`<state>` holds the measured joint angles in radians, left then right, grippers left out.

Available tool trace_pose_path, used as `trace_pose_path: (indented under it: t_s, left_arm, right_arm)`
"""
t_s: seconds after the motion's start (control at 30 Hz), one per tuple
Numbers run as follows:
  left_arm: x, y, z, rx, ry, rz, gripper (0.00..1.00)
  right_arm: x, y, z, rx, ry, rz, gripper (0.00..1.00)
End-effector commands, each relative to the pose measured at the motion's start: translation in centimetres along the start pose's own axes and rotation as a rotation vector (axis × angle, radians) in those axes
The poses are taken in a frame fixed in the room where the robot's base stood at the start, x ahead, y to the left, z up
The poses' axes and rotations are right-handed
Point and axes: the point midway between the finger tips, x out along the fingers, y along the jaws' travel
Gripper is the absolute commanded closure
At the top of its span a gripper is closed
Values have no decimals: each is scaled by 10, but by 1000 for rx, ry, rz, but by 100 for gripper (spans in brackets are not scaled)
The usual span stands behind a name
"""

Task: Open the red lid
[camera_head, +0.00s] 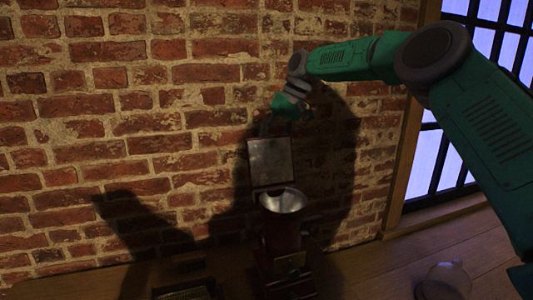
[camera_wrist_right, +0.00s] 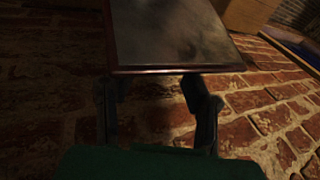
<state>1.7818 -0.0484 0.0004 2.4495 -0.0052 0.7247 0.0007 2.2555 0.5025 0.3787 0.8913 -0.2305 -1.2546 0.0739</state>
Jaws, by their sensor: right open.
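The red lid (camera_head: 270,162) shows as a square panel with a grey inner face and a thin red edge. It stands raised, nearly upright, behind a silver bowl-shaped funnel (camera_head: 283,200) on a dark red body (camera_head: 283,240). My right gripper (camera_head: 277,118) is just above the lid's top edge. In the right wrist view the lid (camera_wrist_right: 175,35) fills the upper middle, and the right gripper (camera_wrist_right: 152,88) has its two fingers spread apart near the lid's red edge. I cannot tell whether a finger touches it. My left gripper is not in view.
A brick wall (camera_head: 120,150) stands close behind the lid, with shadows on it. A pale, see-through rounded object (camera_head: 445,278) is at the lower right. A dark object (camera_head: 188,288) is at the bottom edge, left of the red body. A barred window (camera_head: 455,165) is at the right.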

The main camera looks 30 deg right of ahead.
Motion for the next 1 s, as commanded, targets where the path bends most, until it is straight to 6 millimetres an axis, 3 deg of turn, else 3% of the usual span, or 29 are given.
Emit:
trace_pose_path:
  t_s: [0.2, 0.4, 1.0]
  left_arm:
    - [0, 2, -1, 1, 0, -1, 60]
    - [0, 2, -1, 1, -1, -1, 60]
    - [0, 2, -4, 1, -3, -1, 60]
  right_arm:
    - [-45, 6, -3, 2, 3, -3, 59]
    - [-67, 6, -3, 2, 1, -3, 59]
    - [-71, 5, -3, 1, 0, -2, 59]
